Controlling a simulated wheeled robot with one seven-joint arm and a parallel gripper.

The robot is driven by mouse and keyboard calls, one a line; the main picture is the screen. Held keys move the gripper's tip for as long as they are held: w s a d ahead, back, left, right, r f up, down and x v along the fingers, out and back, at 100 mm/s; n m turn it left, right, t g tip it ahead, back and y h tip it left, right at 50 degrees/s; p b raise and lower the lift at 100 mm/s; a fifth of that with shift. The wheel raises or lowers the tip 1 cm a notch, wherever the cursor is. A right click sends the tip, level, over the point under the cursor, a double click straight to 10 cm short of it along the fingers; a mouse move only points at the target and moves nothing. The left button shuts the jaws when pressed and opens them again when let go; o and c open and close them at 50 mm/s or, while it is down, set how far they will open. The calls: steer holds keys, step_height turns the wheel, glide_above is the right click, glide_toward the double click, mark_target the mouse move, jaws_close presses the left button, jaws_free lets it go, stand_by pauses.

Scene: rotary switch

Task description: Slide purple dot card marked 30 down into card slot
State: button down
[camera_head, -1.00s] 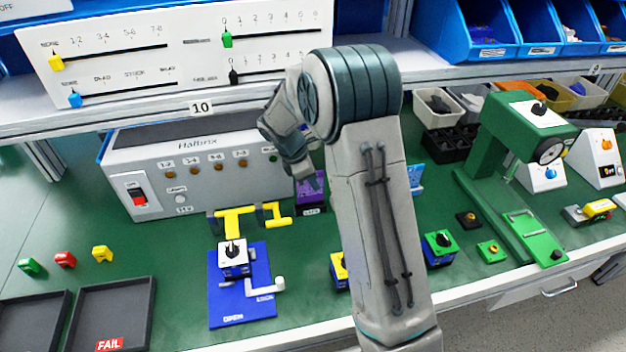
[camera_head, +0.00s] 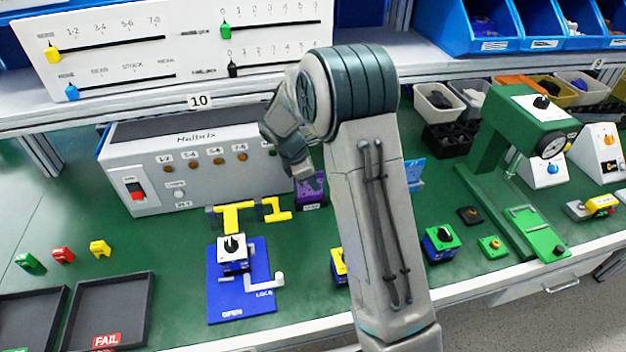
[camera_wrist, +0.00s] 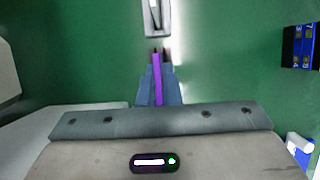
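The purple card (camera_head: 312,190) stands below my gripper (camera_head: 303,178) in the head view, in front of the grey box's right end. A dark strip with a small light label shows at its bottom; its marking is too small to read. In the wrist view the card (camera_wrist: 158,80) is a thin edge-on purple strip between the fingers of my gripper (camera_wrist: 160,52), which look closed on it. A light grey piece with a dark slit (camera_wrist: 156,18) lies just beyond the fingertips. I cannot tell if this is the card slot, or if the card touches it.
The grey box (camera_head: 190,180) stands behind, left of my gripper. A yellow bracket (camera_head: 240,216) and a blue plate with a switch (camera_head: 240,300) are in front left. A blue card (camera_head: 416,174) and a green press (camera_head: 500,165) are to the right.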

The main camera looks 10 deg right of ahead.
steer(key=shift+f+b, duration=0.35)
steer(key=shift+f, duration=0.35)
steer(key=c, duration=1.6)
jaws_free()
steer(key=shift+o, duration=0.2)
steer(key=v, duration=1.3)
steer(key=shift+a+r, duration=0.15)
steer(key=shift+r, duration=0.2)
step_height(320, 180, up, 9)
steer(key=p, duration=0.8)
